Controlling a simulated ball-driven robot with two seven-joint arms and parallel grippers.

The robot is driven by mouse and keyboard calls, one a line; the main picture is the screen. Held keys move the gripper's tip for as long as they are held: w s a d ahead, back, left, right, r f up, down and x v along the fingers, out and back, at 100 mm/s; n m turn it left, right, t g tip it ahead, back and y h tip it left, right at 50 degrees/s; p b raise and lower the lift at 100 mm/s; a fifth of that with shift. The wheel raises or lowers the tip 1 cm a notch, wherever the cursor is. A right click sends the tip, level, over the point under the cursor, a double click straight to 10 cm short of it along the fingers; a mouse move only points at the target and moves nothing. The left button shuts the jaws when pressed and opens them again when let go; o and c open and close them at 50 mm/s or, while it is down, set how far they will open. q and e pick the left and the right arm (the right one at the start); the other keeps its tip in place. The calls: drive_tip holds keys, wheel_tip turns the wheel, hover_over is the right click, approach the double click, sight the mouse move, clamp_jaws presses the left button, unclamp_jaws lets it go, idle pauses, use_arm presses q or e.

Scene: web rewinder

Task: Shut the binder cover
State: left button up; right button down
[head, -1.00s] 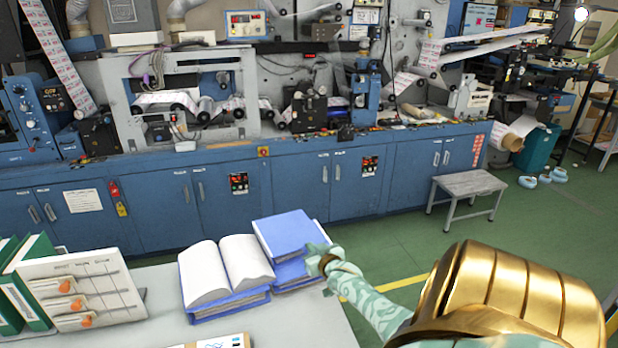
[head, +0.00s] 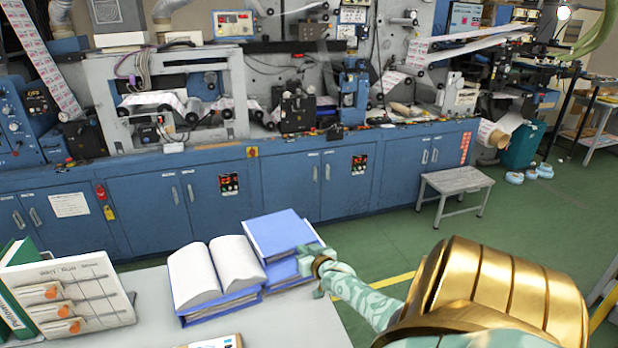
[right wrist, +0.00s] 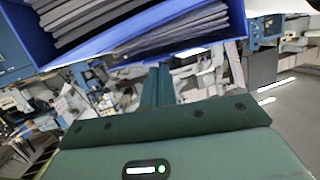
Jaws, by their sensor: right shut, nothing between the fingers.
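Blue binders lie on the grey table. On the left one, white pages (head: 215,270) lie spread open above a blue edge. Just right of it, a flat blue cover (head: 281,231) lies over another blue part; I cannot tell whether these all belong to one binder. My right gripper (head: 308,264) is shut and empty at the right side of the blue stack, touching or very near it. In the right wrist view, blue covers with grey page edges between them (right wrist: 150,25) fill the top, close beyond the gripper (right wrist: 158,78). My left gripper is out of view.
A white board with orange-tabbed pockets (head: 68,295) and green binders (head: 18,300) stand at the table's left. Blue machine cabinets (head: 140,205) run behind; a grey stool (head: 456,182) stands right.

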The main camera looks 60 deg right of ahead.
wheel_tip(320, 180, up, 4)
drive_tip(key=p, duration=0.3)
drive_tip(key=shift+w+f, duration=0.1)
drive_tip(key=shift+f, duration=0.1)
drive_tip(key=p+v, duration=0.3)
drive_tip(key=v, duration=0.7)
drive_tip(key=shift+f, duration=0.1)
